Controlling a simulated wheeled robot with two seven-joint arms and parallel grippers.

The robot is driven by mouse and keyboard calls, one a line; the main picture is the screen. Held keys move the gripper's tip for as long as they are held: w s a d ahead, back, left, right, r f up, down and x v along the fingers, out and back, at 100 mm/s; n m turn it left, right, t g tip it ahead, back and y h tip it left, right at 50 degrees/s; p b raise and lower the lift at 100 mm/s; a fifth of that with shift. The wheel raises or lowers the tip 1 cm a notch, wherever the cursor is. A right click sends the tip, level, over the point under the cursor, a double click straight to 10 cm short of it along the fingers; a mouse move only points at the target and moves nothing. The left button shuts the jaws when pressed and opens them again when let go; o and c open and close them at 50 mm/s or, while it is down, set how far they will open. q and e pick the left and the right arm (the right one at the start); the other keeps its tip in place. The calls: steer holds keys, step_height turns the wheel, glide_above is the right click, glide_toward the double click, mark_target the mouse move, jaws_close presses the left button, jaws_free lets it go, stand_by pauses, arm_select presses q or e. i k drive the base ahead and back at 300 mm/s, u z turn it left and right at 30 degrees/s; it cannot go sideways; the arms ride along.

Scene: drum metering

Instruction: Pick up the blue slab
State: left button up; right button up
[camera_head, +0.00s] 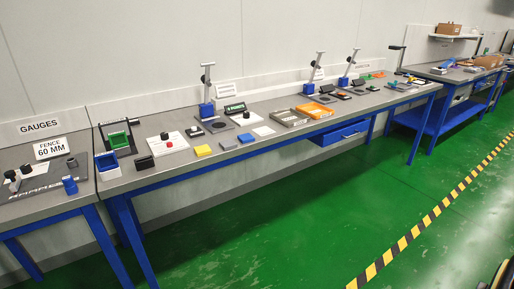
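A small blue slab (246,138) lies flat near the front edge of the long grey workbench (262,152), left of the middle of the view. A dark grey slab (228,145) lies just left of it, and a yellow slab (203,150) lies farther left in the same row. Nothing covers the blue slab. Neither of my grippers is in view.
A wooden tray (290,118) and an orange tray (315,110) are to the right. The green floor (290,215) in front is clear, with a yellow-black stripe (415,231).

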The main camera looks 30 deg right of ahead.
mark_target(246, 137)
steer(key=z, duration=0.95)
steer(key=i, duration=1.3)
steer(key=u, duration=0.2)
